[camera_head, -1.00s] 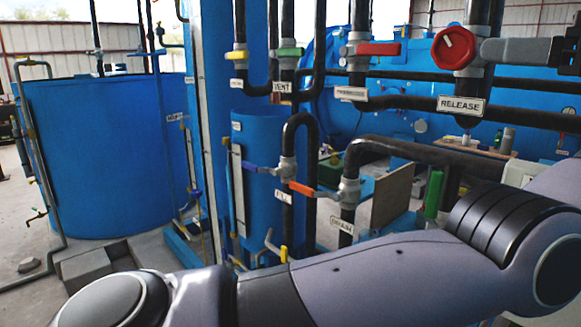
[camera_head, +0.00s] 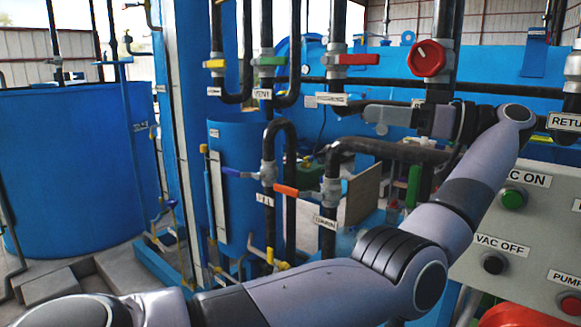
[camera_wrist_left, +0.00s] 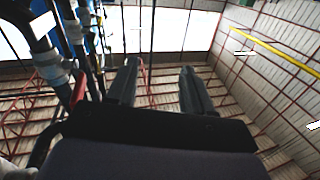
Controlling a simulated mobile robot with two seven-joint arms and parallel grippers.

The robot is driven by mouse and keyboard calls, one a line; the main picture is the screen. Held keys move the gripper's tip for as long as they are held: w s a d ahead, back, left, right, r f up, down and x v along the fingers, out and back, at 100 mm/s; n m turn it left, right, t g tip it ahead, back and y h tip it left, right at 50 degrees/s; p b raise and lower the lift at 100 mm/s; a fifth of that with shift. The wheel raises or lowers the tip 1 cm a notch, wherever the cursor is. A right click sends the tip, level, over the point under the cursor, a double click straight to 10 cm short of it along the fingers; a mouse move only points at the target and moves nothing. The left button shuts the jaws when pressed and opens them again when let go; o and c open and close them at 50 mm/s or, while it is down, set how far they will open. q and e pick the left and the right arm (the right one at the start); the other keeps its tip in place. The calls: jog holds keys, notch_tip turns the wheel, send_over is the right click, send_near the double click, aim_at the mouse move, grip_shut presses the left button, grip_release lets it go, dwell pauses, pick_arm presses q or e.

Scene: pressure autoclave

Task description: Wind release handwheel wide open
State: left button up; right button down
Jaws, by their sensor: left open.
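The release handwheel (camera_head: 427,58) is a red round knob with a white mark, on a black vertical pipe right of centre in the head view. My left gripper (camera_head: 372,116) is below and left of it, apart from it, with its fingers pointing left. In the left wrist view its two fingers (camera_wrist_left: 160,80) are spread with nothing between them. The RELEASE label seen earlier is not visible now; my left arm crosses that area. My right gripper is not in view.
A red lever valve (camera_head: 357,59) is left of the handwheel, with green (camera_head: 270,61) and yellow (camera_head: 214,64) ones further left. Black pipes (camera_head: 390,148) run close below my gripper. A grey control panel (camera_head: 540,225) with VAC ON and VAC OFF buttons is at the right.

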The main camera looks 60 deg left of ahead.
pick_arm(q)
jog(key=s+a+f+n+g+h, duration=0.2)
jog(key=s+a+f+n+g, duration=0.2)
jog(key=s+a+f+g, duration=0.3)
jog(key=shift+s+a+f+h, duration=0.3)
jog(key=shift+s+a+f, duration=0.7)
jog(key=shift+a+f, duration=1.2)
jog(key=shift+a+r, duration=0.3)
jog(key=shift+a, duration=0.05)
